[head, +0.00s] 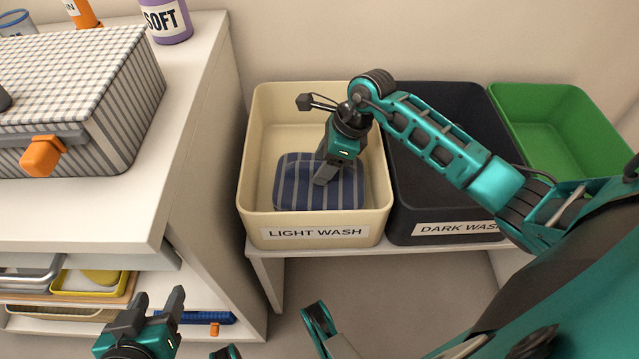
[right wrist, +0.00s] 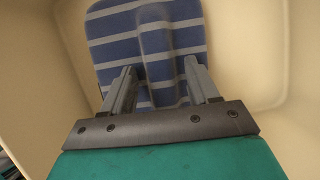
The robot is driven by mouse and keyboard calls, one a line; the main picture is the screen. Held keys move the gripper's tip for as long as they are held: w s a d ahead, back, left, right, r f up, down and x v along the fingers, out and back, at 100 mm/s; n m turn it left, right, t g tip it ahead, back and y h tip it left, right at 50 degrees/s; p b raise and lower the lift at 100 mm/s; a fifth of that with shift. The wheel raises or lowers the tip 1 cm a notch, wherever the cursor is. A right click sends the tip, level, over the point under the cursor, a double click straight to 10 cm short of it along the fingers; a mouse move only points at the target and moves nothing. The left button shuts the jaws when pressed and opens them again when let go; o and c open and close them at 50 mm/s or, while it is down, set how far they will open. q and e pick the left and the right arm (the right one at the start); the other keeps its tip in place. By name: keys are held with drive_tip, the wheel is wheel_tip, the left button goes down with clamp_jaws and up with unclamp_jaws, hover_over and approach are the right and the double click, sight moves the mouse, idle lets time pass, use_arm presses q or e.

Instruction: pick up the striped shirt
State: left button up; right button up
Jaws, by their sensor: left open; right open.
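The striped shirt (head: 291,183) is blue with pale stripes and lies folded in the cream LIGHT WASH bin (head: 254,150). My right gripper (head: 323,182) reaches down into this bin, over the shirt. In the right wrist view the open fingers (right wrist: 160,90) stand on either side of a raised ridge of the shirt (right wrist: 155,35). I cannot tell whether the fingertips touch the cloth. My left gripper (head: 154,303) is open and empty at the bottom left, away from the bins.
A dark DARK WASH bin (head: 435,98) and a green bin (head: 560,110) stand to the right of the cream one. A white cabinet (head: 190,150) on the left carries a checked hamper (head: 75,95) and a purple SOFT bottle (head: 165,20). The cream bin's walls surround my right gripper.

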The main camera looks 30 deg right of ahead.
drive_tip(key=shift+f, duration=0.15)
idle(0.3)
clamp_jaws()
idle(0.5)
